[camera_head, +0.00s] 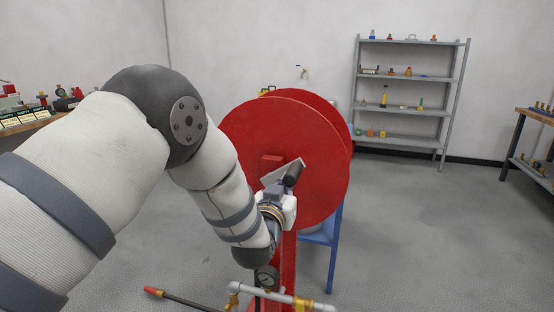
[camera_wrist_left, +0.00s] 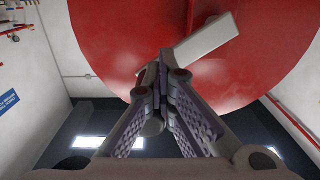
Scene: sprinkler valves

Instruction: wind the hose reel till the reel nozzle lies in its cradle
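The red hose reel (camera_head: 318,190) stands in front of me on a red post. Its pale crank arm (camera_head: 277,179) carries a dark handle (camera_head: 293,172); the crank arm also shows in the left wrist view (camera_wrist_left: 205,40). My left gripper (camera_head: 286,187) is at the crank, its fingers (camera_wrist_left: 165,95) closed around the handle, whose rounded end shows between them. A red-tipped black rod (camera_head: 152,291), which looks like the reel nozzle, lies low at the bottom left of the head view. I cannot make out the cradle. My right gripper is not in view.
A pipe with brass fittings (camera_head: 285,299) and a gauge (camera_head: 266,277) stand low in front of the reel. A blue stand (camera_head: 331,250) is behind it. A metal shelf (camera_head: 405,110) and a workbench (camera_head: 540,115) are farther right. The floor between is clear.

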